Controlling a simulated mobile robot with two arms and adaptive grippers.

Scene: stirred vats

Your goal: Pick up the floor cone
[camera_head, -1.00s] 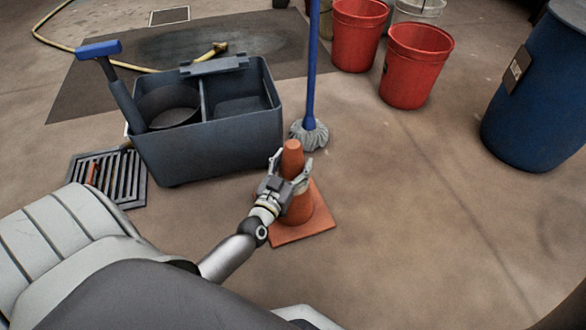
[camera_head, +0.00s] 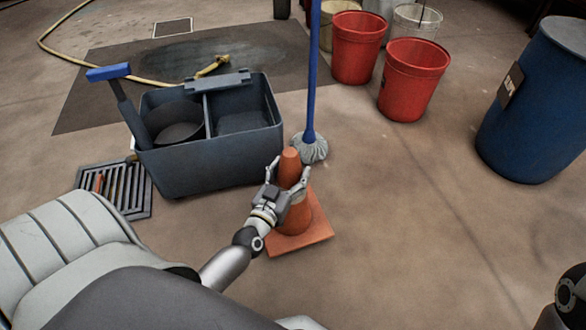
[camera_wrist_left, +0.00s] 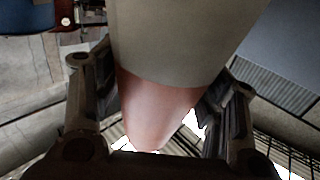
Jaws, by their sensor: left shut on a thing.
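The orange floor cone (camera_head: 300,231) stands upright with a square base, in front of the mop head in the head view. I cannot tell whether its base touches the floor. My left gripper (camera_head: 287,176) is shut on the cone's upper part, one finger on each side. In the left wrist view the cone (camera_wrist_left: 155,105) fills the space between the two dark fingers (camera_wrist_left: 160,120), with a pale band above the orange-pink part. The gripper hides part of the cone's side in the head view. My right gripper is not in view.
A grey mop bucket (camera_head: 212,160) stands left of the cone, beside a floor drain grate (camera_head: 128,190). A blue-handled mop (camera_head: 311,80) stands just behind the cone. Red buckets (camera_head: 413,80) and a blue barrel (camera_head: 530,110) stand further right. The floor right of the cone is clear.

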